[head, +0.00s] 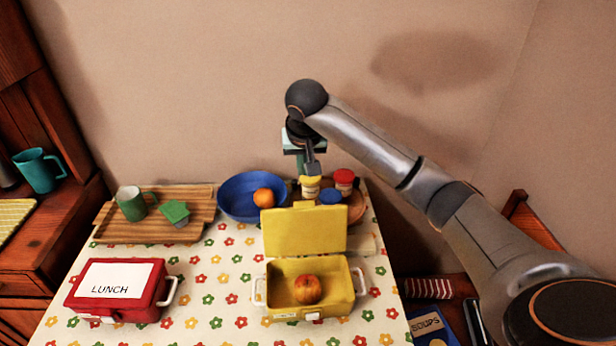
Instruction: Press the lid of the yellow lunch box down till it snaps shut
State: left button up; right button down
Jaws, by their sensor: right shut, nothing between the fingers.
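The yellow lunch box (284,306) stands on the flowered tablecloth at the front middle right of the table. Its lid (304,232) is up, standing open at the back edge of the box. A red and orange apple (307,289) lies inside the box. My right gripper (312,172) is shut and empty, pointing down above the jars behind the raised lid, apart from the lid. The right arm reaches in from the right. My left gripper is not in view.
A red lunch box (118,290) labelled LUNCH stands at the left. A blue bowl (235,198) with an orange, several small jars (343,181) and a wooden board (110,225) with a green mug (131,203) are behind. Cloth between the two boxes is clear.

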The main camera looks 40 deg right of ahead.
jog(key=x, duration=1)
jog(key=shift+s+a+r+p, duration=0.25)
jog(key=shift+s+a, duration=0.1)
jog(key=shift+s, duration=0.3)
jog(key=shift+s+a+r+p, duration=0.2)
jog(key=shift+s+a+p, duration=0.15)
jog(key=shift+s, duration=0.25)
jog(key=shift+s+a+r+p, duration=0.25)
jog(key=shift+s+a, duration=0.15)
jog(key=shift+s, duration=0.25)
